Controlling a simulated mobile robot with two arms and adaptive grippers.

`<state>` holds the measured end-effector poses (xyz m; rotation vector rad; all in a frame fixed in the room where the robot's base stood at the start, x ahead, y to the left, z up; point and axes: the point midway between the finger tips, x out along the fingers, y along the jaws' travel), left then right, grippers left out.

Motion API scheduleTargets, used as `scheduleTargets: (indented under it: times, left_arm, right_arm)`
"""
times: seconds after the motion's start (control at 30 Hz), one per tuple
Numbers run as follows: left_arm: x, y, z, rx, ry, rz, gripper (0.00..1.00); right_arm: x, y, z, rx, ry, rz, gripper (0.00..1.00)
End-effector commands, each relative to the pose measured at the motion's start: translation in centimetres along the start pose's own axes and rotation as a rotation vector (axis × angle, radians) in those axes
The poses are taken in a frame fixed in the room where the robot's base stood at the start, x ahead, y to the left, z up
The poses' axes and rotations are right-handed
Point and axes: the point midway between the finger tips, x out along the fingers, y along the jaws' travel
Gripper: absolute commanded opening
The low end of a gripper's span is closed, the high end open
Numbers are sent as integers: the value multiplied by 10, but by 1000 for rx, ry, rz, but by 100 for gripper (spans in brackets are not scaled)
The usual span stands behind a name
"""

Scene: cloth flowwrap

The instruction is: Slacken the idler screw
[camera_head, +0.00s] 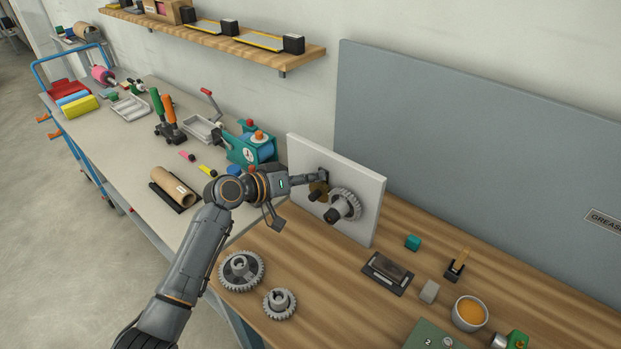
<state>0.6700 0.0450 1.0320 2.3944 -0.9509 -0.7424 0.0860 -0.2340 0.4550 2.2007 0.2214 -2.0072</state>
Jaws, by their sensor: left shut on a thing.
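A white upright plate (362,200) stands on the wooden bench top. It carries a grey toothed gear (347,203) with a dark hub, and a small brass idler piece (319,187) beside it. The dark knob in front of the brass piece looks like the idler screw (314,195). My left gripper (303,199) is at the plate's left part, shut on what appears to be the idler screw. One finger reaches above the brass piece; the other shows lower left. The exact contact is too small to see. My right gripper is not in view.
Two loose gears (241,270) lie on the wood in front of the plate. A teal machine (250,147) stands behind my arm. Bare wood lies between.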

Motion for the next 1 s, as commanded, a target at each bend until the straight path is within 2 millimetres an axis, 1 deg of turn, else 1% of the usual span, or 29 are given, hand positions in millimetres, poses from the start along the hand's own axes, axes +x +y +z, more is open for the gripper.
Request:
scheduleTargets:
  times: [0.2, 0.23, 0.33, 0.57, 0.63, 0.73, 0.87, 1.0]
  left_arm:
    - [0, 0, -1, 1, 2, -1, 0]
    - [0, 0, -1, 2, 2, -1, 22]
    - [0, 0, -1, 2, 2, -1, 42]
    - [0, 0, 0, 2, 1, -1, 43]
    - [-1, 0, 0, 2, 1, -1, 43]
    - [-6, -1, 0, 3, 2, -2, 43]
    - [-26, -2, 0, 6, 1, -4, 43]
    - [-56, -2, 0, 5, 0, -5, 43]
  right_arm:
    - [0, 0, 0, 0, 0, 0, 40]
    - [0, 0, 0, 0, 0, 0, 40]
    - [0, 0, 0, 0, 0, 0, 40]
    - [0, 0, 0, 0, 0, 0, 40]
    - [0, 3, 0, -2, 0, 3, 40]
    - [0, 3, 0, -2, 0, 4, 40]
    - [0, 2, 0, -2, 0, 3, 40]
    - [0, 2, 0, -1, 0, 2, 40]
